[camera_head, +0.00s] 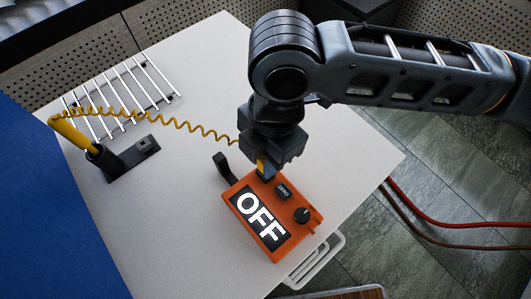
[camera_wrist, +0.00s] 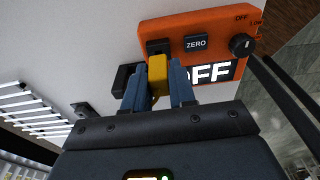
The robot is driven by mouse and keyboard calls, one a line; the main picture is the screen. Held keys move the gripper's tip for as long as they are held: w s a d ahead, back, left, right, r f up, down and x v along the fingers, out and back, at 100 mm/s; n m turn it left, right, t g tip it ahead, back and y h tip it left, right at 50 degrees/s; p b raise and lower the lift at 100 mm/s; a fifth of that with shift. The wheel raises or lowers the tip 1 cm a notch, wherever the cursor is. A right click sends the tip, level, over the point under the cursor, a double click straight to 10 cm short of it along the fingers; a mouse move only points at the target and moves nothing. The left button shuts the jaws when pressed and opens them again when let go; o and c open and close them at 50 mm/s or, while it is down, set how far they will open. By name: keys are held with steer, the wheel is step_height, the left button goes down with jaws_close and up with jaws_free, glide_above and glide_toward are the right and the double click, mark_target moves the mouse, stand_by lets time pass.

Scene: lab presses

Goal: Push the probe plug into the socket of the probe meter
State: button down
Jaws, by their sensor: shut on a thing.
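The orange probe meter (camera_head: 308,224) lies on the white table with its screen reading OFF; it also shows in the wrist view (camera_wrist: 220,22). My gripper (camera_wrist: 158,80) is shut on the yellow probe plug (camera_wrist: 157,70), one finger on each side. In the head view my gripper (camera_head: 264,160) is over the meter's upper left end, and a sliver of the yellow plug shows below it. The plug's far end meets a black part (camera_wrist: 159,46) at the meter's edge. The socket opening is hidden, and I cannot tell how deep the plug sits.
A yellow coiled cord (camera_head: 180,123) runs from my gripper to the yellow probe (camera_head: 72,133) in a black holder (camera_head: 120,165). A white wire rack (camera_head: 120,95) is at the back left. The meter has a ZERO button (camera_head: 283,191) and knob (camera_head: 301,215).

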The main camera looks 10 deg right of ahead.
steer(key=shift+f+b, duration=0.45)
steer(key=shift+f, duration=0.25)
steer(key=c, duration=0.8)
jaws_free()
steer(key=shift+c, duration=0.2)
steer(key=shift+w+d+r, duration=0.1)
steer(key=shift+r, duration=1.2)
steer(key=shift+w+d+r, duration=0.1)
steer(key=shift+d+r, duration=0.05)
steer(key=shift+r, duration=1.15)
steer(key=shift+w+d+r, duration=0.1)
steer(key=shift+r, duration=1.2)
